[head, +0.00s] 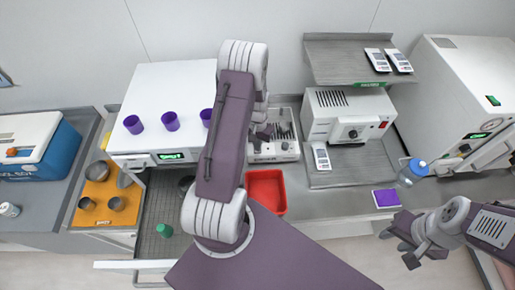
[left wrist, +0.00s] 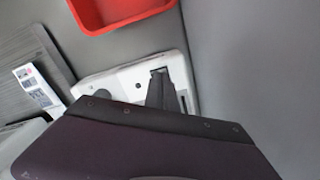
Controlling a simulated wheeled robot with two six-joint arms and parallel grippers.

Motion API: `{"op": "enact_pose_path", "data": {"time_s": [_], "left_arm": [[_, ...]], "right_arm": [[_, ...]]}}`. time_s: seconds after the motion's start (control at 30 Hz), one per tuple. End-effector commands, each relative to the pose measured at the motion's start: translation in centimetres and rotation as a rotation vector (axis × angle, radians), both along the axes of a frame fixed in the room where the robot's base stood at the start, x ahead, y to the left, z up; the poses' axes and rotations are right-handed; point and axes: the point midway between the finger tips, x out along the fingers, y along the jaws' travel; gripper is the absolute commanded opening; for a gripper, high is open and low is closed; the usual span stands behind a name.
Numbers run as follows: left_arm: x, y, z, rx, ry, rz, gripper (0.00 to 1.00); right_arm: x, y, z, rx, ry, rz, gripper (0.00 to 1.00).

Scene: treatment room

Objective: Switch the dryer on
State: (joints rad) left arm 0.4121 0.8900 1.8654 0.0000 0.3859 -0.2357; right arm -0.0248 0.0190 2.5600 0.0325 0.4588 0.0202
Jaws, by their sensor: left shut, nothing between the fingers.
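A low white unit (head: 284,150) with a row of dark slots stands on the counter in the middle; I cannot read its label or be sure it is the dryer. My left gripper (head: 264,131) is shut and empty at its left part, partly hidden by my arm. In the left wrist view, the shut fingers (left wrist: 158,88) overlap the white unit (left wrist: 120,82); I cannot tell whether they touch it. A vented white machine (head: 322,112) with a black knob and a red switch (head: 383,125) stands to the right under a shelf. My right gripper (head: 400,247) is open and empty at the lower right.
A red tray (head: 266,188) lies in front of the white unit. A white box (head: 150,88) with purple cups and a green display stands left, above an open drawer (head: 160,215). A bottle (head: 411,173) and purple pad (head: 386,198) are on the right counter, near a large white machine (head: 460,90).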

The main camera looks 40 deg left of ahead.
Motion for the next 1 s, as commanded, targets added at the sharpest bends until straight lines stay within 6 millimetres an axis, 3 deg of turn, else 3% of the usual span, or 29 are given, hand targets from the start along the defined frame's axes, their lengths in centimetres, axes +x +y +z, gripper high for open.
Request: {"op": "enact_pose_path", "data": {"time_s": [0.63, 1.0], "left_arm": [[0.0, 0.0, -0.7, 0.000, -0.001, 0.000, 0.00], [0.0, 0.0, 2.7, 0.000, 0.000, 0.000, 0.00]], "right_arm": [[0.0, 0.0, -0.5, 0.000, 0.000, 0.000, 0.38], [0.0, 0.0, 2.3, 0.000, 0.000, 0.000, 0.38]]}}
